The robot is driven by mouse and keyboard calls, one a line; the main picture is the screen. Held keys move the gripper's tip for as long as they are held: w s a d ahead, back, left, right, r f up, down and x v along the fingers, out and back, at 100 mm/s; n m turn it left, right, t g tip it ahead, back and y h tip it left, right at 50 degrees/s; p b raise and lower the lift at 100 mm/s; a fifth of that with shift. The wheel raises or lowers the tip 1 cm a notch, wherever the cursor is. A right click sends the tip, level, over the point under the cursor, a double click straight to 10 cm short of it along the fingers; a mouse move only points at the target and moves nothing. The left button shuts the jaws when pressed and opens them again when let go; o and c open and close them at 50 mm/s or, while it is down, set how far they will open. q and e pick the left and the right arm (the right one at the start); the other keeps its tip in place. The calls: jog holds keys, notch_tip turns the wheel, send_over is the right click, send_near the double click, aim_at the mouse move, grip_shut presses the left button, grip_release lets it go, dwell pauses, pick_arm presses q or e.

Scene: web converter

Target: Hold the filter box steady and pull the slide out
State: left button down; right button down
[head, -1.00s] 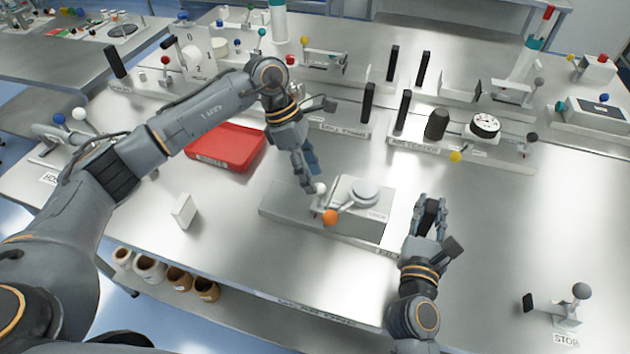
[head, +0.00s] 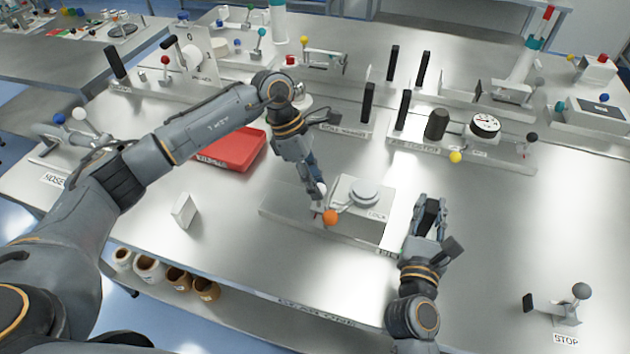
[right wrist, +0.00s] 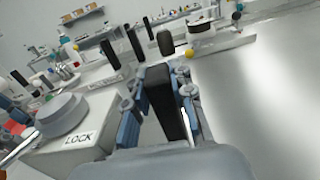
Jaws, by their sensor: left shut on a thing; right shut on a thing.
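The grey filter box (head: 356,226), labelled LOCK, stands on a low base plate with a round knob (head: 364,190) on top. An orange ball lever (head: 330,217) sits at its front left, with a small white ball (head: 321,188) just behind. My left gripper (head: 318,192) is shut at the white ball, beside the box's left side; its fingers partly hide the ball. My right gripper (head: 430,212) is shut on an upright black handle (right wrist: 165,100), right of the box. In the right wrist view the handle stands between the fingers. The slide itself is not clearly visible.
A red tray (head: 232,148) lies behind left and a small white block (head: 184,211) stands at the left. A rack with black posts and a dial (head: 485,125) is behind. A STOP lever (head: 570,305) stands front right.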

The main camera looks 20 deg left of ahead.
pick_arm(q)
jog(key=a, duration=0.9)
jog(key=shift+w, duration=0.2)
pick_arm(e)
jog(key=shift+s+d+f, duration=0.1)
jog(key=shift+d+f, duration=0.1)
jog(key=shift+f, duration=0.4)
pick_arm(q)
jog(key=c, duration=1)
grip_release()
jog(key=shift+a, duration=0.15)
pick_arm(e)
jog(key=shift+a, duration=0.15)
pick_arm(q)
jog(key=shift+r, duration=0.15)
jog(key=v, duration=1.1)
jog(key=shift+s+a+r, duration=0.1)
jog(key=shift+a+r, duration=0.05)
jog(key=shift+r, duration=0.2)
jog(key=shift+r+p, duration=0.3)
jog(key=shift+p, duration=0.05)
pick_arm(e)
jog(key=shift+r, duration=0.35)
